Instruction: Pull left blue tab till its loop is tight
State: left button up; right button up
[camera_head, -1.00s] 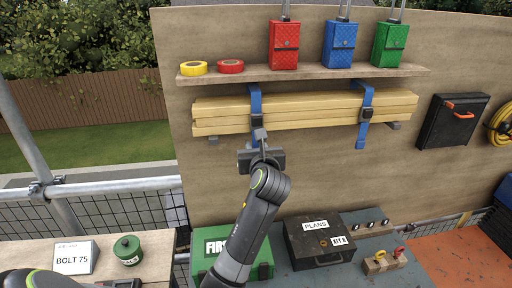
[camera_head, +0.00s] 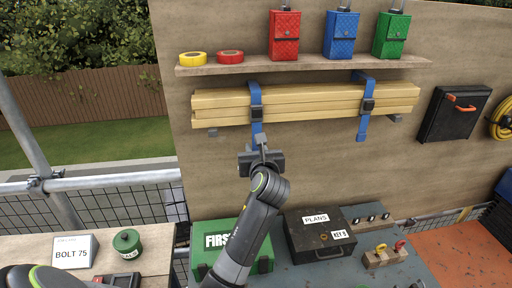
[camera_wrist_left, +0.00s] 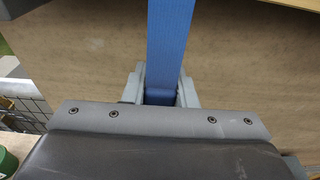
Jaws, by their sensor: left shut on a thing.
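A bundle of long yellow timbers (camera_head: 310,103) lies along the board, with two blue straps around it. The left strap (camera_head: 254,92) runs through a dark buckle (camera_head: 256,113), and its blue tab (camera_head: 257,132) hangs down from there. My left gripper (camera_head: 261,140) is below the buckle, shut on the tab. In the left wrist view the blue webbing (camera_wrist_left: 170,40) runs straight and flat down between the two grey fingers (camera_wrist_left: 160,95); its end is hidden. I cannot tell how tight the loop is. My right gripper is out of view.
The right blue strap (camera_head: 362,124) hangs loose-ended with its own buckle. A shelf (camera_head: 310,67) above holds tape rolls and pouches. Below stand a green first-aid box (camera_head: 218,238) and a black plans box (camera_head: 318,240). The board below the timbers is clear.

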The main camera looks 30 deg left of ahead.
pick_arm(q)
jog(key=shift+f+b, duration=0.45)
jog(key=shift+f, duration=1)
jog(key=o, duration=1)
jog(key=shift+o, duration=0.5)
jog(key=o, duration=0.4)
jog(key=f+p+v, duration=0.1)
jog(key=p+v, duration=0.1)
jog(key=v, duration=0.4)
jog(key=shift+r, duration=0.15)
